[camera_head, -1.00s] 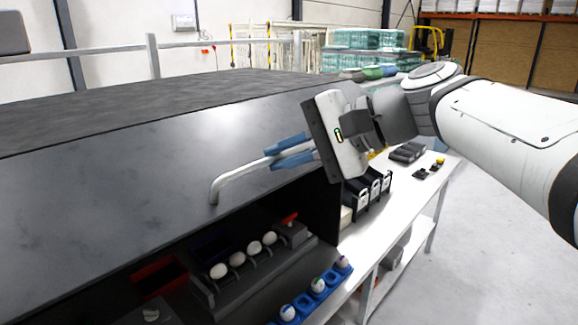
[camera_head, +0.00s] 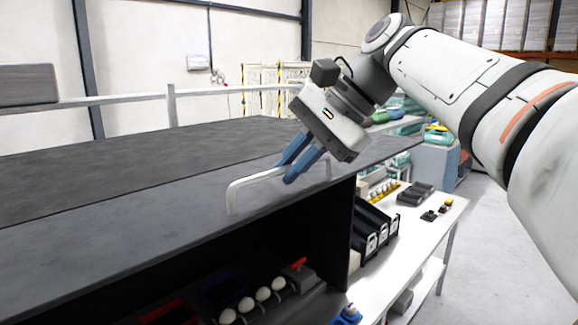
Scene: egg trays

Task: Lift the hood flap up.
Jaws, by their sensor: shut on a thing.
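The hood flap (camera_head: 130,240) is a dark grey panel along the front of the hood, tilted up so that the space below it is open. A pale curved handle (camera_head: 240,187) is fixed on the flap, near its right end. My gripper (camera_head: 296,170) reaches down from the upper right, and its blue fingers are shut on the handle. The fingers cover part of the handle's bar.
Under the hood, several white eggs (camera_head: 247,304) sit in a row beside a red and a dark bin. To the right, a white table (camera_head: 425,225) holds black boxes (camera_head: 375,232) and small items. The hood's top (camera_head: 150,165) is bare.

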